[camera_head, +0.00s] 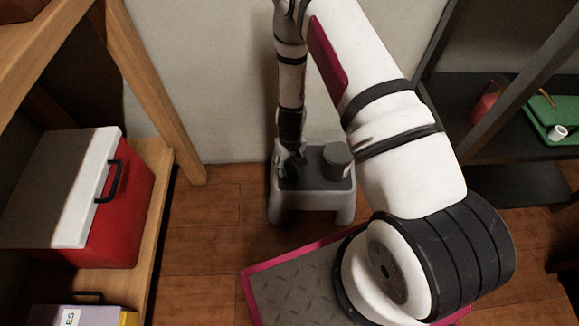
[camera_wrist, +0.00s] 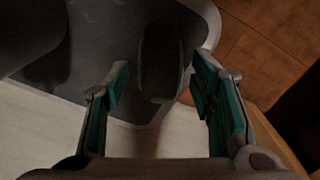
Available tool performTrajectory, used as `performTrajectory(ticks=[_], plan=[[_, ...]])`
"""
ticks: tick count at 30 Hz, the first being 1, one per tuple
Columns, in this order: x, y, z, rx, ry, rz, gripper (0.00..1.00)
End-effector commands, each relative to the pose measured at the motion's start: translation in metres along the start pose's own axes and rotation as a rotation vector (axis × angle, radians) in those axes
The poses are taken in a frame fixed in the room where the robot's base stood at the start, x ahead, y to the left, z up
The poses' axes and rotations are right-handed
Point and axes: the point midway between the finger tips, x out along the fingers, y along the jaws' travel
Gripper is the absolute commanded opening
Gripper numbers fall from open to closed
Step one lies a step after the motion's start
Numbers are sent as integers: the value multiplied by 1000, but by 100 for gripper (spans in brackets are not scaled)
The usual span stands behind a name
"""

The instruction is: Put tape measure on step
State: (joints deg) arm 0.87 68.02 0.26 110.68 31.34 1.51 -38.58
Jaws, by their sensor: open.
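The step (camera_head: 312,200) is a low grey stool on the floor against the wall. My gripper (camera_head: 291,150) is over its left part, pointing down. In the wrist view the gripper (camera_wrist: 160,76) is open, with a teal-padded finger on each side. A dark rounded object, which looks like the tape measure (camera_wrist: 163,58), is between the fingers, over the step's grey top (camera_wrist: 105,75). A gap shows on both sides of it. I cannot tell for certain whether it rests on the step. In the head view the gripper mostly hides it.
A grey cylinder (camera_head: 338,160) stands on the step's right part, close to my gripper. A wooden shelf with a red and white cooler (camera_head: 100,195) is at the left. A dark shelf (camera_head: 480,95) is at the right. Wooden floor (camera_head: 215,235) shows left of the step.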

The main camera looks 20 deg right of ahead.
Motion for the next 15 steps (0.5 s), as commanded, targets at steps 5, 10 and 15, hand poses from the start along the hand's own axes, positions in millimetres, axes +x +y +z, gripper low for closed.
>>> performTrajectory(ticks=[5,10,15], plan=[[-43,0,0,-1,1,0,51],[-73,0,0,-1,0,0,51],[-90,0,0,-1,0,0,51]])
